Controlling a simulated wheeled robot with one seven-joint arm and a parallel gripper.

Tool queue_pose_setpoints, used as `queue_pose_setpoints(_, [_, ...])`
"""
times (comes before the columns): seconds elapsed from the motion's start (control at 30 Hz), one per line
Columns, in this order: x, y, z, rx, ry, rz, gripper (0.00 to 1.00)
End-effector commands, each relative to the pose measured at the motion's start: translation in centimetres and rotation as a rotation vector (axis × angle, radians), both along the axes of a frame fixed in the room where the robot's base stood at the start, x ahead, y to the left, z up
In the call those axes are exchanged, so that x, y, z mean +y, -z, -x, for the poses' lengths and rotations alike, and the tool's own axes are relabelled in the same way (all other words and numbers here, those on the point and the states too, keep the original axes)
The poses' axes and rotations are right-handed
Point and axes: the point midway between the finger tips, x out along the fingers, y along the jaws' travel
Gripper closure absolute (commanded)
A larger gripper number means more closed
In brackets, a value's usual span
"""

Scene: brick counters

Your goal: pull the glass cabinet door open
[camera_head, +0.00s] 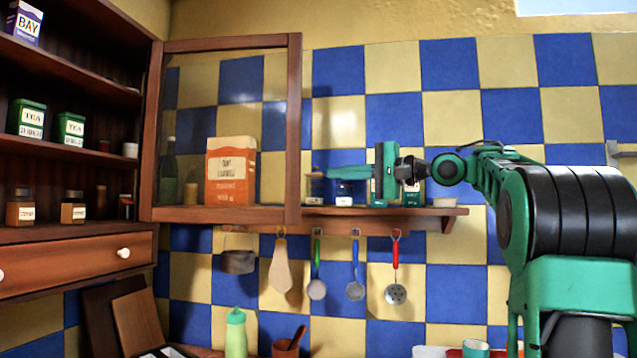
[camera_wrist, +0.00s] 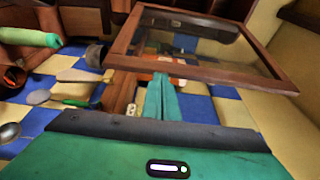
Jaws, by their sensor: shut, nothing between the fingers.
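The glass door (camera_head: 294,130) has a brown wooden frame around a clear pane. It stands swung out from the right side of the wooden cabinet (camera_head: 70,147), whose shelves are uncovered. The door frame also shows in the wrist view (camera_wrist: 215,75), slanting across the upper half. My gripper (camera_head: 328,172) is shut and empty, pointing left just right of the door's free edge. In the wrist view its green fingers (camera_wrist: 161,82) lie together, their tips near the frame's lower rail. I cannot tell whether they touch it.
An orange box (camera_head: 231,170) and a dark bottle show through the pane. A wall shelf (camera_head: 430,213) with jars runs to the right, with utensils (camera_head: 317,290) hanging below. A green bottle (camera_head: 236,333) and a brown cup (camera_head: 287,347) stand underneath.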

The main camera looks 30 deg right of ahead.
Motion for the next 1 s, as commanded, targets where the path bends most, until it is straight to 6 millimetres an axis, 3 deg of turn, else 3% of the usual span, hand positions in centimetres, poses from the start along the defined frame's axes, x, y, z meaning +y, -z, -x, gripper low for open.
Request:
queue_pose_setpoints(0.13, [-0.6, 0.0, 1.1, -0.001, 0.001, -0.001, 1.00])
queue_pose_setpoints(0.37, [-0.8, 0.0, 1.4, -0.001, 0.001, 0.001, 1.00])
queue_pose_setpoints(0.47, [-0.6, 0.9, 0.7, 0.009, 0.021, 0.027, 1.00])
queue_pose_setpoints(0.53, [-0.3, 2.6, -0.4, 0.030, 0.057, 0.072, 1.00])
queue_pose_setpoints(0.67, [0.0, 8.1, -2.7, 0.106, 0.154, 0.222, 1.00])
queue_pose_setpoints(0.77, [-0.1, 13.5, -3.0, 0.192, 0.219, 0.369, 1.00])
queue_pose_setpoints(0.87, [-0.4, 19.0, -1.8, 0.293, 0.259, 0.514, 1.00])
queue_pose_setpoints(1.0, [-0.8, 26.7, 2.2, 0.452, 0.263, 0.705, 1.00])
